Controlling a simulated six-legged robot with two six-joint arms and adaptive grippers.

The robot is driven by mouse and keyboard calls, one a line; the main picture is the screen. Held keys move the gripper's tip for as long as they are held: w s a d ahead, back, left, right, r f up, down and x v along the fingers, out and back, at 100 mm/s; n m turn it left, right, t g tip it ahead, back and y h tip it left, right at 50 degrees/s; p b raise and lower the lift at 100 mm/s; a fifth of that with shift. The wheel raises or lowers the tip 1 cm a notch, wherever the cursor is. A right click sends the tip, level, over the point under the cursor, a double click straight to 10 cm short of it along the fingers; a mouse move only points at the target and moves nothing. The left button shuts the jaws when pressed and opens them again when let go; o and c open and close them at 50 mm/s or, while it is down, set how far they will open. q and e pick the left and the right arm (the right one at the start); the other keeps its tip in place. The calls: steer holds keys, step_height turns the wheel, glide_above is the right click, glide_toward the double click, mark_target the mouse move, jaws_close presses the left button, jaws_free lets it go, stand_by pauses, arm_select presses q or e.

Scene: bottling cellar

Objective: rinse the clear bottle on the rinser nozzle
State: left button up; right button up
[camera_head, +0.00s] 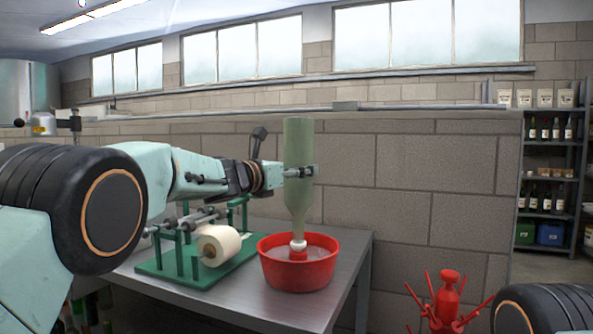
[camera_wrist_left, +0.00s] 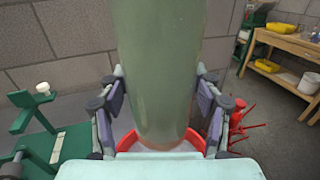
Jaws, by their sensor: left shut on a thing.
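The bottle (camera_head: 298,140) is see-through with a pale green tint and hangs upside down, about upright in line. My left gripper (camera_head: 301,171) is shut around its body from the left. The bottle's neck points down into the red rinser bowl (camera_head: 297,274) on the table. Its mouth meets a white piece (camera_head: 298,245) on the bowl's red centre post; I cannot tell whether it is around the nozzle or just on top. In the left wrist view the bottle body (camera_wrist_left: 160,70) stands between both fingers, with the red bowl's rim behind it. My right gripper is out of view.
A green labelling stand (camera_head: 178,262) with a white roll (camera_head: 218,245) sits left of the bowl on the metal table (camera_head: 225,302). A red bottle tree (camera_head: 447,300) stands right of the table. Shelves (camera_head: 549,180) with bottles are at far right. A block wall is behind.

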arm_select(q)
steer(key=shift+r, duration=0.25)
steer(key=shift+f+b, duration=0.7)
steer(key=shift+f, duration=0.1)
stand_by(0.4)
stand_by(0.4)
